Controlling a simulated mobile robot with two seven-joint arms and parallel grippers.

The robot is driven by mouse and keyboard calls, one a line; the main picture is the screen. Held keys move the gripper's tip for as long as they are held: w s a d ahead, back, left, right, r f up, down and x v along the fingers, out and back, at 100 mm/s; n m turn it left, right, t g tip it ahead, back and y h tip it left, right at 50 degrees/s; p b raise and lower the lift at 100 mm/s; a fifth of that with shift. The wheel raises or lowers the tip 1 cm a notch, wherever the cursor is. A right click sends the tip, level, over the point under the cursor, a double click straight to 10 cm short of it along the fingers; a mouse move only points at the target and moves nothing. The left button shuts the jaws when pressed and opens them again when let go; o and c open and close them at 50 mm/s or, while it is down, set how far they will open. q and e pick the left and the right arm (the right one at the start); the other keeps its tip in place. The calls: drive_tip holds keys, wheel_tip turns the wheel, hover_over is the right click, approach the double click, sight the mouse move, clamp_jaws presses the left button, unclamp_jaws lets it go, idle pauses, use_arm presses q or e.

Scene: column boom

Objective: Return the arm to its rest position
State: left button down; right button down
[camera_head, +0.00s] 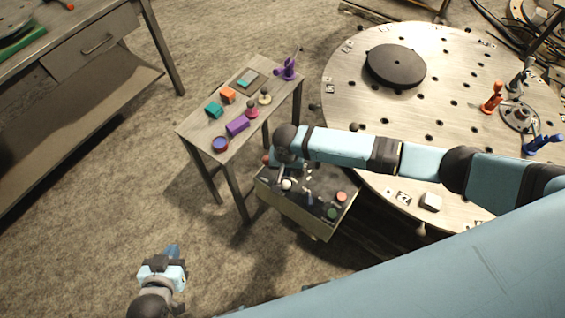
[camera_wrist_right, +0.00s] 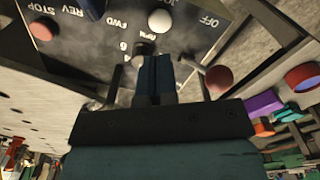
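My right arm (camera_head: 345,147) reaches in from the right. Its gripper hangs over the control box (camera_head: 288,208), largely hidden behind its wrist in the head view. In the right wrist view the two dark blue fingers of my right gripper (camera_wrist_right: 157,62) lie close together, with nothing seen between them. They point at the dark panel marked OFF, FWD and REV STOP. A pale-topped knob (camera_wrist_right: 143,48) is just past the fingertips; I cannot tell if they touch it. My left gripper (camera_head: 173,250) is low at the left over open floor, fingers together and empty.
A small side table (camera_head: 190,128) holds coloured blocks, a purple holder and a round blue-red piece. A large round perforated table (camera_head: 440,65) with a black disc (camera_head: 396,66) stands at the right. A workbench (camera_head: 80,45) is at upper left.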

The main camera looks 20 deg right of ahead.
drive_tip(key=s+a+r+n+t+y, duration=0.1)
drive_tip(key=s+a+n+t+y, duration=0.4)
drive_tip(key=s+a, duration=0.4)
drive_tip(key=s+d+r+n+t+h, duration=0.1)
drive_tip(key=s+d+r+t, duration=0.1)
drive_tip(key=d, duration=0.5)
drive_tip(key=s+d+r+n+t, duration=0.1)
drive_tip(key=s+d+r+t, duration=0.2)
drive_tip(key=s+d, duration=0.3)
drive_tip(key=shift+s+d+r+t+h, duration=0.15)
drive_tip(key=shift+d+r+t+h, duration=0.3)
drive_tip(key=shift+d, duration=0.25)
drive_tip(key=shift+f, duration=0.1)
